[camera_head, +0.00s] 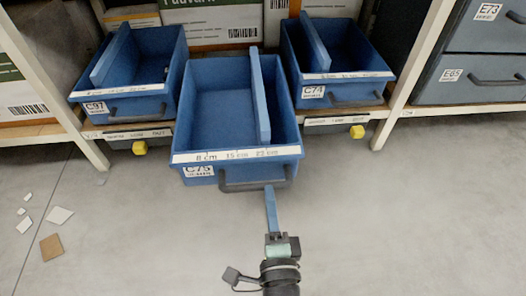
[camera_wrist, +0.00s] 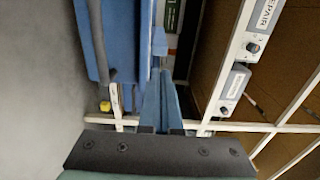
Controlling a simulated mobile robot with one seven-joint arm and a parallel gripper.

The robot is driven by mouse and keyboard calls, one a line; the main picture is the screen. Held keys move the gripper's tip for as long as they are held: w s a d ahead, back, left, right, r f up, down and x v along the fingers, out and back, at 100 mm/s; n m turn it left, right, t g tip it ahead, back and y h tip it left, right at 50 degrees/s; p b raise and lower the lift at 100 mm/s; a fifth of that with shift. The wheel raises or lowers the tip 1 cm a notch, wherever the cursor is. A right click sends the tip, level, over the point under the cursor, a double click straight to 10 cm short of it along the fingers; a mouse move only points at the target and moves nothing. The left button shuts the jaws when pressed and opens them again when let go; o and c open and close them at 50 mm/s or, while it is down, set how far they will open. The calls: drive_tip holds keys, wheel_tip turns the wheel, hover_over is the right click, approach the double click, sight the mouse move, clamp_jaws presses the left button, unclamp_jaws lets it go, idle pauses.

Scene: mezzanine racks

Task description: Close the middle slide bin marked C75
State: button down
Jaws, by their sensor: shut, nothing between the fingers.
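The middle blue bin (camera_head: 221,90) sticks out from the rack well beyond its neighbours. It has an upright divider, a scale strip on its front rim, a small label (camera_head: 199,171) too blurred to read surely, and a dark handle (camera_head: 252,186). My gripper (camera_head: 269,190) is shut and empty, its blue fingers just in front of and below the right part of the handle. I cannot tell whether they touch. In the wrist view the shut fingers (camera_wrist: 160,75) point along a blue bin (camera_wrist: 122,40) with a dark handle (camera_wrist: 97,40).
Bins C97 (camera_head: 120,93) and C74 (camera_head: 352,92) sit further back on either side. Yellow blocks (camera_head: 139,148) hang under the shelf edge. White rack posts (camera_head: 410,75) flank the bay. Flat scraps (camera_head: 51,247) lie on the left floor; the floor is otherwise clear.

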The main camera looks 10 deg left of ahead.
sight(262, 136)
drive_tip(key=x, duration=1.3)
drive_tip(key=shift+w+a, duration=0.15)
drive_tip(key=shift+w, duration=0.2)
